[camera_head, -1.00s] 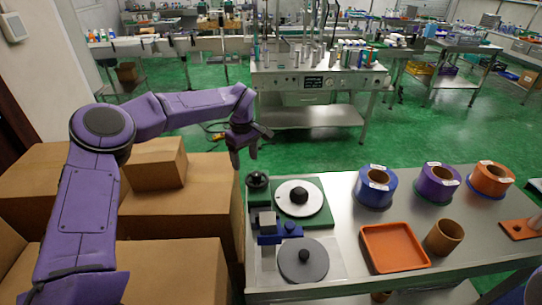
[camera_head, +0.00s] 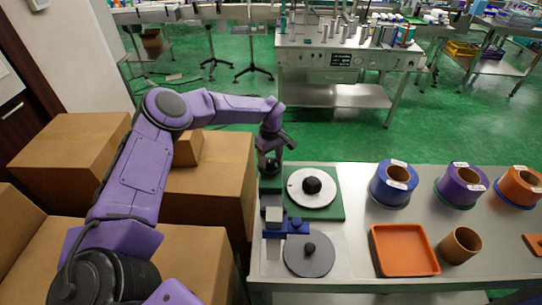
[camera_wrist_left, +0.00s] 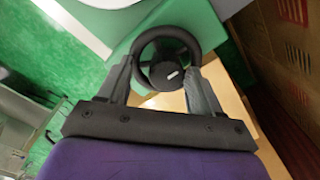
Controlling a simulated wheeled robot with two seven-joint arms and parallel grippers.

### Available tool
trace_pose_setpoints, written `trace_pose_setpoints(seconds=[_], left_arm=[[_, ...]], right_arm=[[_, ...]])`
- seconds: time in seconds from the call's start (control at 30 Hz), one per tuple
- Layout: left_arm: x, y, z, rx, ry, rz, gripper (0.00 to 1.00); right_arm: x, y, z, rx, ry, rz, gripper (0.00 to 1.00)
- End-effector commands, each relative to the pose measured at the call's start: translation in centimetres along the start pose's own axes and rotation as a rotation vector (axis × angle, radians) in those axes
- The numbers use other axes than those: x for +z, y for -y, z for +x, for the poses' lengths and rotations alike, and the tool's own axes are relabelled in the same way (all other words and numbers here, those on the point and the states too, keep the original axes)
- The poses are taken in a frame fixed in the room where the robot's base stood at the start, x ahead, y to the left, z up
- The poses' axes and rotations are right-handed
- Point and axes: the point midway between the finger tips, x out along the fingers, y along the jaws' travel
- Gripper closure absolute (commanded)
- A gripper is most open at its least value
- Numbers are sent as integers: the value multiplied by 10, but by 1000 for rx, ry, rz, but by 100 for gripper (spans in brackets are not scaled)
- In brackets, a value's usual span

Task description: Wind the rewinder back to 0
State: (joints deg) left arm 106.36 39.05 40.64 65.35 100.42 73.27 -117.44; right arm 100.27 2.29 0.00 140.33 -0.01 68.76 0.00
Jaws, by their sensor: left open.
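The rewinder has a green base (camera_head: 325,210) with a white disc (camera_head: 298,190) and a black hub (camera_head: 312,185). A round black knob (camera_head: 268,172) sits at its back left corner. In the left wrist view the knob (camera_wrist_left: 164,46) shows as a black ring around a dark centre with a small white mark. My left gripper (camera_head: 270,152) is open, just above the knob. In the left wrist view its two fingers (camera_wrist_left: 160,84) stand on either side of the knob; I cannot tell whether they touch it. My right gripper is not in view.
A blue and grey unit (camera_head: 290,226) and a grey disc (camera_head: 309,262) stand in front of the rewinder. To the right are an orange tray (camera_head: 430,271), a brown roll (camera_head: 459,245) and coloured rolls (camera_head: 394,183). Cardboard boxes (camera_head: 225,168) stand left of the table.

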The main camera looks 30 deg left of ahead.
Motion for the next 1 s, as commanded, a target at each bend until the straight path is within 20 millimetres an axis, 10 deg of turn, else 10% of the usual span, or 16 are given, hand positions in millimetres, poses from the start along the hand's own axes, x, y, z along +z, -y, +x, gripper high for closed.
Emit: trace_pose_setpoints(seconds=[0.17, 0.33, 1.0], left_arm=[[-1, 1, 0, 0, 0, -2, 35], [-1, 2, 0, 0, 0, -3, 90], [0, 2, 6, -3, 1, -217, 91]], right_arm=[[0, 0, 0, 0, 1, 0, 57], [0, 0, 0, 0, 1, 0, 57], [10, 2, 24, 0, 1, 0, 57]])
